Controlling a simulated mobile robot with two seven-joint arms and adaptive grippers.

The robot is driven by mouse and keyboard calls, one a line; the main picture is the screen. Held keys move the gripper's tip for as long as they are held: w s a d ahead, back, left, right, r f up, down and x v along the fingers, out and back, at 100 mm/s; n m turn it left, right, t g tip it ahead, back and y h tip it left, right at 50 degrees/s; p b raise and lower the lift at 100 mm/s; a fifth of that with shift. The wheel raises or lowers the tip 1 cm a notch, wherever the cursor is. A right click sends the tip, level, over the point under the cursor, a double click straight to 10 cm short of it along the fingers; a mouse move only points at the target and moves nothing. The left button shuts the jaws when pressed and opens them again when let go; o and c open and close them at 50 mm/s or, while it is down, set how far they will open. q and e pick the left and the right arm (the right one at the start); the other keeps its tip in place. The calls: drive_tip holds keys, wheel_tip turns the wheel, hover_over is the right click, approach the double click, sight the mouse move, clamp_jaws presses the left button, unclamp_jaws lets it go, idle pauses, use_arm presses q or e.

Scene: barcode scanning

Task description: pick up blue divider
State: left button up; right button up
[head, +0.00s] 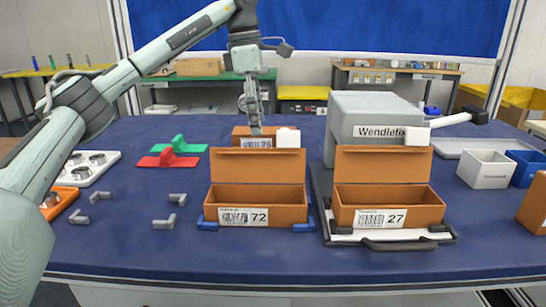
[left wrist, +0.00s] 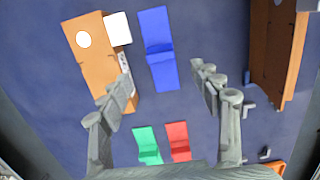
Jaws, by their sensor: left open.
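The blue divider (left wrist: 158,50) lies on the blue table, in the upper middle of the left wrist view. I cannot make it out in the head view. My left gripper (head: 256,128) points down near an orange box with a white block (head: 288,138). In the left wrist view its fingers (left wrist: 163,85) are spread and empty, and the divider's near end shows between the fingertips. The divider's far end extends beyond them. My right gripper is not in view.
Red (head: 168,158) and green (head: 180,145) dividers lie to the left. Orange boxes labelled 72 (head: 255,203) and 27 (head: 388,205) stand in front with raised backs. A grey Wendlefix block (head: 370,105) stands at right. Several grey brackets lie at left front.

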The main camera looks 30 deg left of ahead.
use_arm(q)
drive_tip(key=f, duration=0.4)
drive_tip(key=d+f, duration=0.1)
drive_tip(key=f, duration=0.1)
drive_tip(key=shift+w+f, duration=0.2)
drive_tip(key=shift+f, duration=0.15)
drive_tip(key=c, duration=1.1)
drive_tip(key=shift+o, duration=0.2)
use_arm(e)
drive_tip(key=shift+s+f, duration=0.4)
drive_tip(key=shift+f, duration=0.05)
use_arm(q)
drive_tip(key=shift+r, duration=0.1)
